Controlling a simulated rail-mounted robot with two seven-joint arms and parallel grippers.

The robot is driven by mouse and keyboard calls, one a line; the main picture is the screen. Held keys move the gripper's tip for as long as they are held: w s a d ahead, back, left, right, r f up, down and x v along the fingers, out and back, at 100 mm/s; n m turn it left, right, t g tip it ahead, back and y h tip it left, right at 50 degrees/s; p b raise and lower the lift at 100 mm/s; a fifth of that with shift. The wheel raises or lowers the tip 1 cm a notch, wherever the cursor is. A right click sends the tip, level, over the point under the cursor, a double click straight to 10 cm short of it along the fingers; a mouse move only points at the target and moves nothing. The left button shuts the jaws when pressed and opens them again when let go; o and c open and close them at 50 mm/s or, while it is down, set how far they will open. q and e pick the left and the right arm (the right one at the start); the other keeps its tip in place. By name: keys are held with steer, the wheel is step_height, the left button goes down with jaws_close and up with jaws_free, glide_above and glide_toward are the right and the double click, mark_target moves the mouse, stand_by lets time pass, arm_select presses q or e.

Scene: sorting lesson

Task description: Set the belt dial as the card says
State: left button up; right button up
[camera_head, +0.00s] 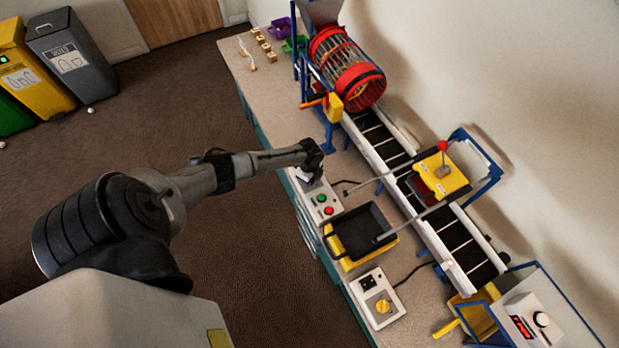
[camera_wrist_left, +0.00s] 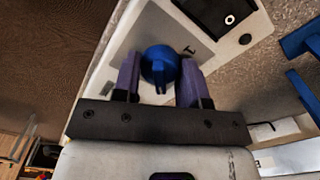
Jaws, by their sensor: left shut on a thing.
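My left gripper (camera_head: 313,172) reaches from the left to the upper end of a pale control box (camera_head: 322,198) with green and red buttons. In the left wrist view the gripper (camera_wrist_left: 160,80) has its two fingers on either side of a blue dial knob (camera_wrist_left: 158,62), shut on it. The knob sits on a pale panel (camera_wrist_left: 140,32) with a small dark mark beside it. A black card or window with a white ring (camera_wrist_left: 229,19) is on the same panel. In the head view my gripper hides the knob. My right gripper is not in view.
A conveyor belt (camera_head: 457,240) runs beside the boxes, with a red drum sieve (camera_head: 347,67) at its top. A black tray (camera_head: 361,231) and a box with a yellow knob (camera_head: 383,306) stand on the bench. Bins (camera_head: 66,58) stand at far left.

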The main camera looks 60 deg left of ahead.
arm_select(q)
steer(key=shift+f+m+b, duration=0.1)
steer(key=shift+m+b, duration=0.2)
steer(key=shift+m, duration=0.8)
steer(key=o, duration=0.9)
